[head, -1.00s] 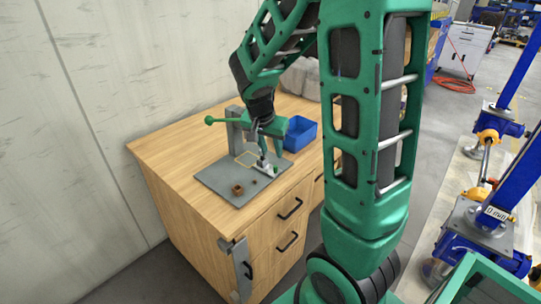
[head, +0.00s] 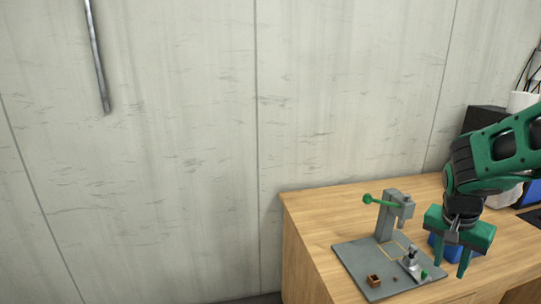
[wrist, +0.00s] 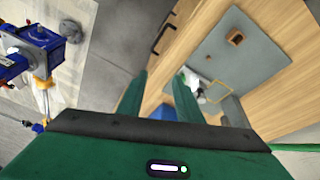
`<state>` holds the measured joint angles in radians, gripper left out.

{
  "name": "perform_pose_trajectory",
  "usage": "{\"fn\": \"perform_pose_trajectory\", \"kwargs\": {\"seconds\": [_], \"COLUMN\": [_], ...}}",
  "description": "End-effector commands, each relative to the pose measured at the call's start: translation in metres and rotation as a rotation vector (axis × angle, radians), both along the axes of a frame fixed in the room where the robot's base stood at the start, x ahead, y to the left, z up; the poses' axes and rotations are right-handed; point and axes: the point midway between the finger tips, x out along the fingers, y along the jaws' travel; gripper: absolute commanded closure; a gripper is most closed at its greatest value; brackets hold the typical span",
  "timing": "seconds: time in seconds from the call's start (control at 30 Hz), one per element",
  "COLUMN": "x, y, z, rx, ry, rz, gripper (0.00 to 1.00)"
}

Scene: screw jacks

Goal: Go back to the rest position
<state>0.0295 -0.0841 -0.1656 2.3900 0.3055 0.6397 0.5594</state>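My gripper (head: 451,266) is up above the right side of the wooden bench, right of the grey plate (head: 362,262). Its two green fingers are apart with nothing between them; the wrist view shows the same gap (wrist: 160,92). A small grey-and-white screw jack (head: 410,262) with a green part stands on the plate, apart from the fingers. It also shows in the wrist view (wrist: 190,80), partly hidden by a finger.
A grey press (head: 385,218) with a green lever stands at the plate's back. A small brown block (head: 374,281) sits near the plate's front. A blue bin (head: 433,242) is partly hidden behind my gripper. The concrete wall (head: 170,150) is behind the bench.

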Motion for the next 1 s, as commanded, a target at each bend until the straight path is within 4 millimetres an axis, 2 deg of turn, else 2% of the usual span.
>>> {"fn": "perform_pose_trajectory", "kwargs": {"seconds": [0.03, 0.1, 0.3, 0.4, 0.5, 0.67, 1.0], "x": [-0.021, -0.048, -0.123, -0.151, -0.171, -0.185, -0.186], "y": [-0.001, 0.002, 0.019, 0.029, 0.036, 0.043, 0.043], "z": [0.008, 0.015, 0.028, 0.031, 0.033, 0.034, 0.034], "rx": [0.020, 0.054, 0.152, 0.193, 0.222, 0.245, 0.246], "ry": [0.015, 0.047, 0.119, 0.139, 0.152, 0.160, 0.162], "rz": [0.024, 0.073, 0.232, 0.303, 0.356, 0.400, 0.403], "gripper": [0.68, 0.68, 0.68, 0.68, 0.68, 0.68, 0.68]}}
